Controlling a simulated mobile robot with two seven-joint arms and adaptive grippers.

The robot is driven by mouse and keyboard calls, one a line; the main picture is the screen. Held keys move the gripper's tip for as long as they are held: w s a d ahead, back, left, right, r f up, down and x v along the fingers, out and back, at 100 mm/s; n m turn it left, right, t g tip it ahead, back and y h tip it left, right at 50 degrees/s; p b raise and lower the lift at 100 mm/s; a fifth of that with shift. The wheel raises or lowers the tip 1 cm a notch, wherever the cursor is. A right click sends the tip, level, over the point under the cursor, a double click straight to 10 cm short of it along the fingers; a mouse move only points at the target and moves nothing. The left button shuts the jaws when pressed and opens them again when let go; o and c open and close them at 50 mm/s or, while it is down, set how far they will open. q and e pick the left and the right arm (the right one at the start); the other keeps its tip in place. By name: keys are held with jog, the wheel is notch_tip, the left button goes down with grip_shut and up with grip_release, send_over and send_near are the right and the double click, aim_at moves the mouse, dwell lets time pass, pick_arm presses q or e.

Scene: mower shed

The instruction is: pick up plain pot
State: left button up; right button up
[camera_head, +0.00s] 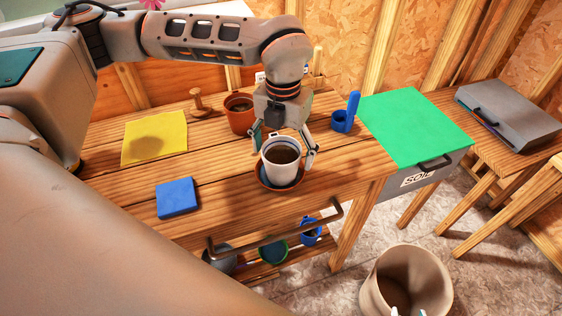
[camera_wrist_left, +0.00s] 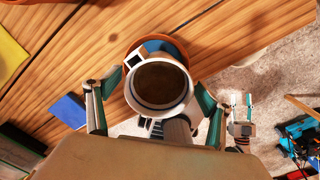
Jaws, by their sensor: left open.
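A white pot (camera_head: 281,170) with a dark rim line and brown contents stands upright over a terracotta saucer (camera_head: 262,184) near the bench's front edge. In the left wrist view the pot (camera_wrist_left: 131,97) covers most of the saucer (camera_wrist_left: 184,50); whether it touches it I cannot tell. My left gripper (camera_head: 285,155) is open, pointing down, with a finger on either side of the pot. A terracotta pot (camera_head: 239,126) with dark soil stands behind it. The tips of my right gripper (camera_head: 409,312) show apart at the bottom edge, with nothing visible between them.
On the bench (camera_head: 225,195) lie a yellow sheet (camera_head: 165,130) and a blue block (camera_head: 177,198). A wooden dibber (camera_head: 198,104) and a blue holder (camera_head: 343,122) stand behind. A green-lidded soil box (camera_head: 415,125) is at right, a beige bin (camera_head: 375,280) on the floor.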

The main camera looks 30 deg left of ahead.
aim_at(283, 156)
pick_arm(q)
jog(key=shift+f, duration=0.95)
jog(key=c, duration=1.3)
jog(key=shift+r, duration=0.2)
notch_tip(283, 156, up, 19)
jog(key=shift+r, duration=0.2)
